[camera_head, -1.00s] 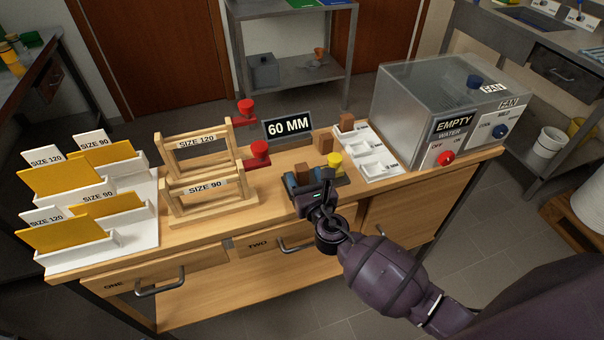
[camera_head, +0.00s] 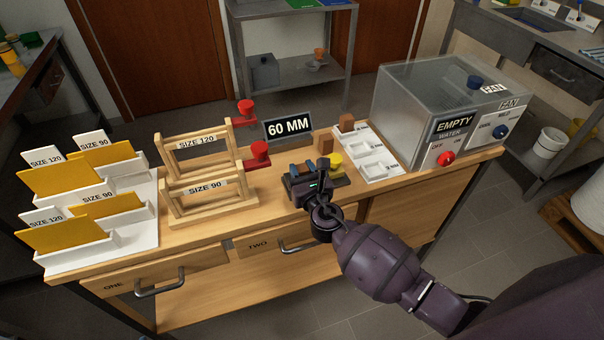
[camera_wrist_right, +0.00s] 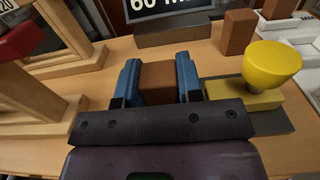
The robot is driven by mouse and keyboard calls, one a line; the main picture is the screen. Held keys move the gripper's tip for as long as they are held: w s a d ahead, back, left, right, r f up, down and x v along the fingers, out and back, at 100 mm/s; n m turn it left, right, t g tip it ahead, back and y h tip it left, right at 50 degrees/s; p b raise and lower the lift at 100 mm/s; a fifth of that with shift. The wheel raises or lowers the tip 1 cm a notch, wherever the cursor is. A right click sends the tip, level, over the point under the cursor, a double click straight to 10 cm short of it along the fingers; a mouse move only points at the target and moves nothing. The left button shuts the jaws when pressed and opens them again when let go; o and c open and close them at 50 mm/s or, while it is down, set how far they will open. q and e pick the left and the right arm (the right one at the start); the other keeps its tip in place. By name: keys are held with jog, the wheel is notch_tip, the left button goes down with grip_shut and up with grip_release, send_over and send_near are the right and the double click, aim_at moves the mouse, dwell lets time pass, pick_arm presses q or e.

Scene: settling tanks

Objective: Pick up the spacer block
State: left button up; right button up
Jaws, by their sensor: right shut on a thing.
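My right gripper (camera_head: 303,168) is over the front middle of the bench. Its two blue fingers are shut on a brown spacer block (camera_wrist_right: 158,82), one finger on each side of it, in the right wrist view. I cannot tell whether the block is clear of the bench top. Two similar brown blocks show in the head view: one stands on the bench (camera_head: 325,145) behind the gripper, and one is at the white tray (camera_head: 347,123). My left gripper is not in view.
A yellow knob (camera_wrist_right: 270,62) on a low base is close to the gripper's right. Wooden frames (camera_head: 196,190) and red knobs (camera_head: 260,150) stand to the left. The 60 MM sign (camera_head: 288,127) is behind. A clear tank (camera_head: 420,105) is at the right.

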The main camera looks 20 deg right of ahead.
notch_tip(320, 180, up, 10)
jog(key=p, duration=0.5)
jog(key=shift+r, duration=0.25)
notch_tip(320, 180, up, 8)
jog(key=p, duration=0.2)
send_over(302, 167)
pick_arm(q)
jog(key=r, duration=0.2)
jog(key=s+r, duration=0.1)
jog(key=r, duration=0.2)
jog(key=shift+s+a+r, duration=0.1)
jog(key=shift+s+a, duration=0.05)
pick_arm(e)
jog(key=shift+r, duration=0.75)
